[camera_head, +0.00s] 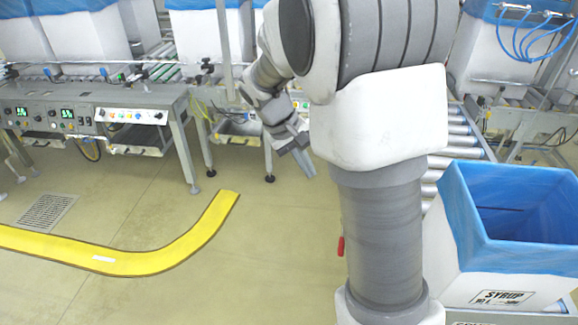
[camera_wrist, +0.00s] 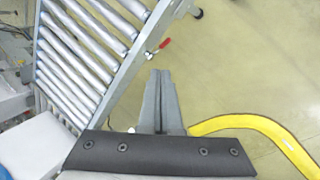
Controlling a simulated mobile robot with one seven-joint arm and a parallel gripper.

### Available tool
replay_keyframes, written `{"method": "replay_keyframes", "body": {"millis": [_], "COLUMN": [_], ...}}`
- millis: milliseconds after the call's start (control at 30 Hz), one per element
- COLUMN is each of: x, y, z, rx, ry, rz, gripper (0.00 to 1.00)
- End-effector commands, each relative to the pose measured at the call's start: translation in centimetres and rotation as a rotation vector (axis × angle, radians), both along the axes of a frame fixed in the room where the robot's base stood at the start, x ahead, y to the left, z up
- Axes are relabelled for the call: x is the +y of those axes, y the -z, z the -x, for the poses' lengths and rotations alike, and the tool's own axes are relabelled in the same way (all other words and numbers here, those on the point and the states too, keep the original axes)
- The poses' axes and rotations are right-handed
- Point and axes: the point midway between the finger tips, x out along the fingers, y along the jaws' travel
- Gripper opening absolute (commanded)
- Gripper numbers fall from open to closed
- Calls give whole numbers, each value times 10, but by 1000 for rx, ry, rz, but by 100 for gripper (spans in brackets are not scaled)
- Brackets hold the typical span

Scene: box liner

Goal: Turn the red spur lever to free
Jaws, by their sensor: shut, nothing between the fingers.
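The red spur lever (camera_head: 341,246) shows in the head view as a small red piece at the left edge of my own column, mostly hidden behind it. In the wrist view the red lever (camera_wrist: 164,43) is on the side rail of the roller conveyor (camera_wrist: 88,45), beyond my fingertips and apart from them. My gripper (camera_wrist: 159,72) has its two fingers pressed together with nothing between them. In the head view my gripper (camera_head: 304,160) hangs at the end of the arm over open floor, up and left of the lever.
A yellow floor strip (camera_head: 120,262) curves across the left floor. A bench with control panels (camera_head: 95,115) stands at the back left. A blue-lined box marked SYRUP (camera_head: 510,225) is at the right. The floor between strip and column is clear.

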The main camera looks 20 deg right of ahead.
Motion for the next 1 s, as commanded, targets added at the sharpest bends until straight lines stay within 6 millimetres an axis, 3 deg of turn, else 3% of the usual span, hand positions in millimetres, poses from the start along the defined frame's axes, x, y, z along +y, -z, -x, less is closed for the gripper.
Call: {"method": "replay_keyframes", "body": {"millis": [33, 500, 767, 1000], "x": [-3, -35, -50, -62], "y": [22, 179, 276, 367], "z": [-10, -72, -88, -88], "rx": [31, 238, 332, 404], "ry": [-4, -84, -162, -257], "rz": [30, 321, 495, 653], "gripper": [0, 0, 0, 0]}}
